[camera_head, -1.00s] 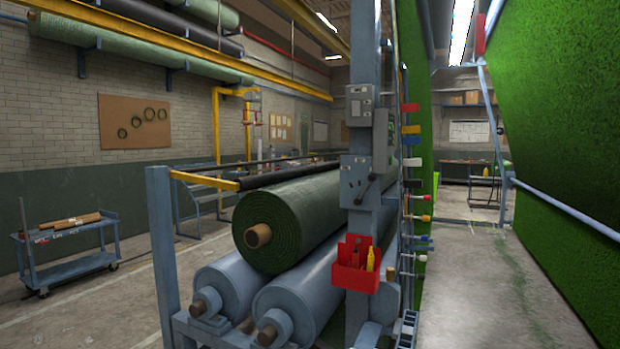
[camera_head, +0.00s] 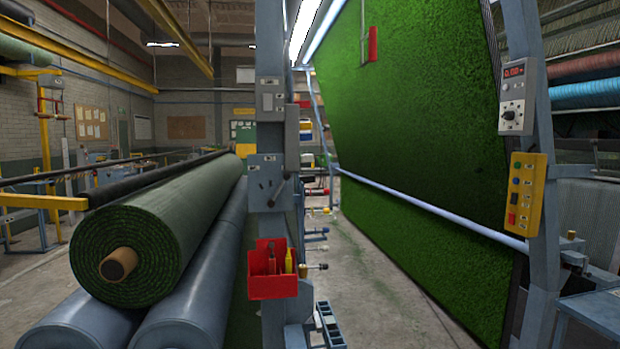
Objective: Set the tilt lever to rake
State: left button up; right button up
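A short dark lever (camera_head: 279,190) sits on a blue-grey plate (camera_head: 264,170) on the upright post at the middle left. It slants, with its upper end to the right. Its markings are too small to read, and I cannot tell whether it is the tilt lever. A large sloping panel of green turf (camera_head: 420,120) fills the middle right. A control box with a knob (camera_head: 513,113) and a yellow button box (camera_head: 526,195) are on the right-hand post. Neither of my grippers is in view.
A big turf roll (camera_head: 160,235) rests on grey rollers (camera_head: 195,310) at the left. A red tool bin (camera_head: 272,270) hangs on the middle post. Several rods with knobs stick out behind that post. Concrete floor (camera_head: 375,300) is clear between the post and the turf panel.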

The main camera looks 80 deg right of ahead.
aim_at(287, 176)
jog(key=z, duration=0.95)
jog(key=i, duration=0.85)
jog(key=z, duration=0.9)
